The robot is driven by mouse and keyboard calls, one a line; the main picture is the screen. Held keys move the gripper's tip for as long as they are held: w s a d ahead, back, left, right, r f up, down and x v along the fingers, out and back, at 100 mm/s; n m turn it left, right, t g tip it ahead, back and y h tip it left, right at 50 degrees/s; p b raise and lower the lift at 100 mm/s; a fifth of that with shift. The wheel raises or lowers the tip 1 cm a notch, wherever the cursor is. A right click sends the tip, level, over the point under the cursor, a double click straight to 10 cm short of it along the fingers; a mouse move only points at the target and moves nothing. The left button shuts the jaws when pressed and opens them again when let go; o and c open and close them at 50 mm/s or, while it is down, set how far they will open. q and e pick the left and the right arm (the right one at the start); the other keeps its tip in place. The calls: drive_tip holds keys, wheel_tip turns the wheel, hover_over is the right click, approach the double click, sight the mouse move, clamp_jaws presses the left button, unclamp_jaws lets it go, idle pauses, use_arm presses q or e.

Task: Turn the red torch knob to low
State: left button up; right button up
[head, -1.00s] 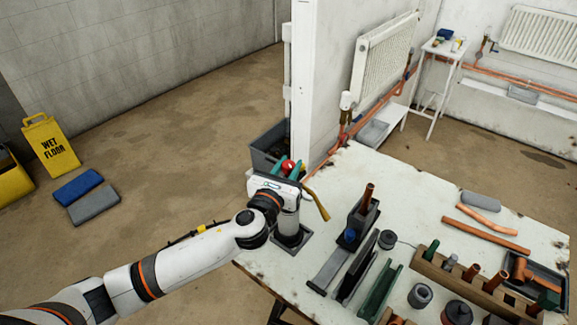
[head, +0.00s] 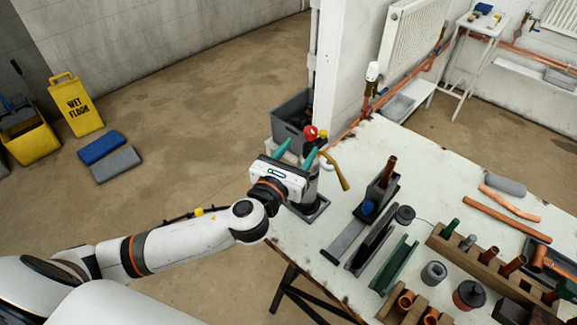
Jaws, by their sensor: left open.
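The torch (head: 312,188) stands upright on a dark square base at the left corner of the workbench, its brass nozzle (head: 337,174) sticking out to the right. Its red knob (head: 310,132) shows at the top. My left gripper (head: 297,153) is open, with teal fingertips pointing up the picture towards the knob. The knob appears just beyond the right fingertip and not between the fingers; whether they touch is unclear. My gripper's white body hides part of the torch. The low mark is not readable. My right gripper is not in view.
The workbench (head: 400,150) carries copper pipes (head: 507,219), a wooden rack (head: 470,252) and dark clamps right of the torch. A grey crate (head: 290,110) stands on the floor behind. A white wall end (head: 335,60) rises beyond. The floor at left is open near the wet floor sign (head: 78,105).

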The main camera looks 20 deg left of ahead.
use_arm(q)
drive_tip(key=s, duration=0.5)
drive_tip(key=shift+a+b, duration=0.2)
drive_tip(key=shift+b, duration=0.2)
